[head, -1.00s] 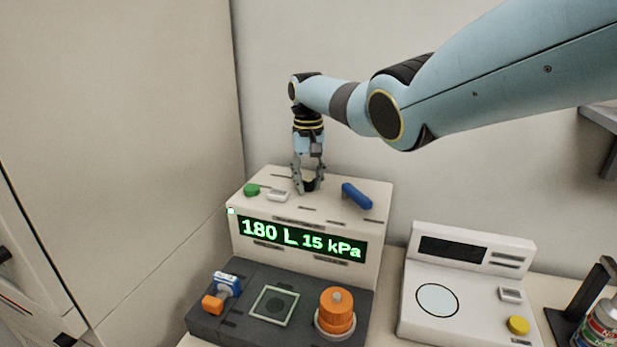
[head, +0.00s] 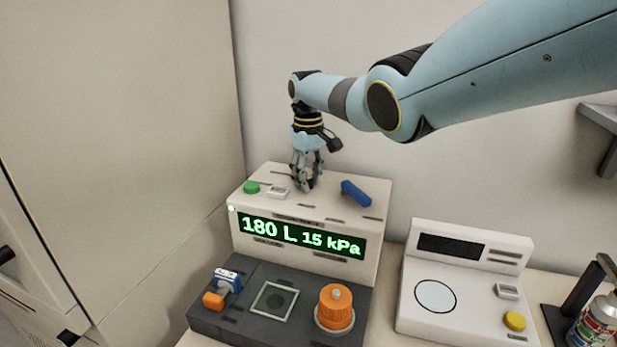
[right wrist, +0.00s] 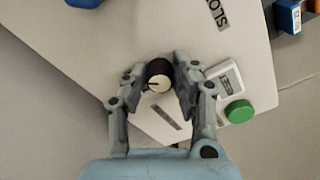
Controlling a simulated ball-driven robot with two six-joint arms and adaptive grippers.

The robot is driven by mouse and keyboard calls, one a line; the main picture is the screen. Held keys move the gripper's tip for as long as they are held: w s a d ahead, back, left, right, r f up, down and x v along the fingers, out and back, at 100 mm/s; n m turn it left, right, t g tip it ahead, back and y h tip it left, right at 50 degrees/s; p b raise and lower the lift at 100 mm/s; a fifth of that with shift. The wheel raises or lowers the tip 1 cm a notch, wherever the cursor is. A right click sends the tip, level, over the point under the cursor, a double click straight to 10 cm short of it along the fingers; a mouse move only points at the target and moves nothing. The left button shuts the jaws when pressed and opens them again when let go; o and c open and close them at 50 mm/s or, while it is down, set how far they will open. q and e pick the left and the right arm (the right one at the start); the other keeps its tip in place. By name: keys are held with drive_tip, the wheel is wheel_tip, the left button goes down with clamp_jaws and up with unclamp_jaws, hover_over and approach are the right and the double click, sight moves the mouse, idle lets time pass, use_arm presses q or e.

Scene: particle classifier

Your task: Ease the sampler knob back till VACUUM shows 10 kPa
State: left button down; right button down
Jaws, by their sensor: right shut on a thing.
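The sampler (head: 377,220) is a white box with a green-lit display (head: 300,236) that reads 180 L and 15 kPa. My right gripper (head: 306,187) points down onto the box's top, between a green button and a blue lever. In the right wrist view its fingers (right wrist: 158,88) are shut on a round knob (right wrist: 159,76) with a black side and a pale top bearing a dark mark. In the head view the fingers hide the knob. My left gripper is in neither view.
The green button (head: 251,187), a white switch (head: 278,192) and the blue lever (head: 356,193) surround the knob. A dark base (head: 206,322) in front carries an orange knob (head: 335,308) and a blue-orange part (head: 228,281). A white scale-like device (head: 403,310) stands to the right.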

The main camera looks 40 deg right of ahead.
drive_tip(key=c, duration=1)
unclamp_jaws()
drive_tip(key=shift+c, duration=0.2)
wheel_tip(320, 180, up, 12)
drive_tip(key=shift+a, duration=0.1)
